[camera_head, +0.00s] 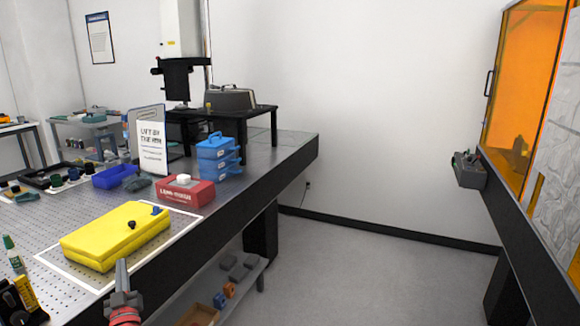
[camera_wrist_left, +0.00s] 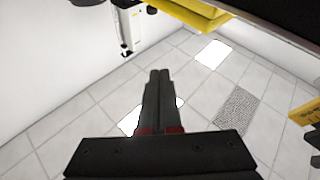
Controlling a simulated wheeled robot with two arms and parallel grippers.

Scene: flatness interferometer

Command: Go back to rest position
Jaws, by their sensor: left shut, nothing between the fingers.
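My left gripper (camera_head: 122,275) points up at the bottom of the head view, in front of the near edge of the perforated table (camera_head: 228,194). Its fingers are together with nothing between them. In the left wrist view the closed fingers (camera_wrist_left: 159,75) point up toward a tiled surface with bright panels, likely the ceiling. The gripper is near the yellow case (camera_head: 115,235) in the head view but shows no hold on it. My right gripper is in neither view.
On the table are a red box (camera_head: 185,191), stacked blue cases (camera_head: 218,157), a blue tray (camera_head: 114,176) and a sign (camera_head: 151,148). Small bottles (camera_head: 13,254) stand at the near left. An orange-windowed enclosure (camera_head: 522,90) is at right. The floor (camera_head: 370,270) between is clear.

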